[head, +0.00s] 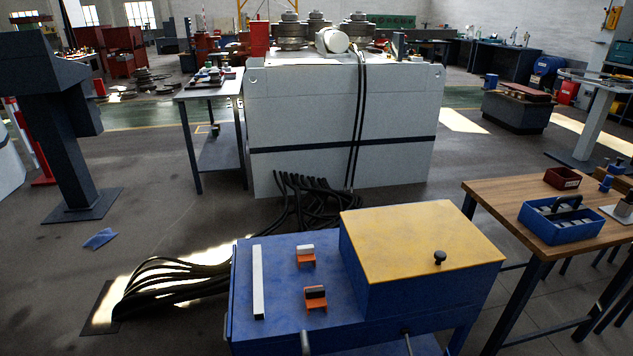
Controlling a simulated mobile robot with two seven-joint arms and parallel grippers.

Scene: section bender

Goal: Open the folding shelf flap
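A blue cabinet (280,275) stands close in front of me, at the bottom middle of the head view. On its right part is a raised blue box with a flat yellow top panel (410,235). A small black knob (439,257) stands on that panel near its right front corner. No panel is clearly recognisable as the folding shelf flap, and the cabinet's lower front is cut off by the picture's bottom edge. A grey handle-like piece (305,343) shows at the cabinet's front edge. Neither of my grippers can be made out.
A white bar (258,282) and two orange holders (316,298) (306,257) are on the cabinet's lower top. A wooden table (500,190) with a blue tote (563,229) stands at right. Black hoses (165,278) cover floor at left. A large white machine (300,120) stands behind.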

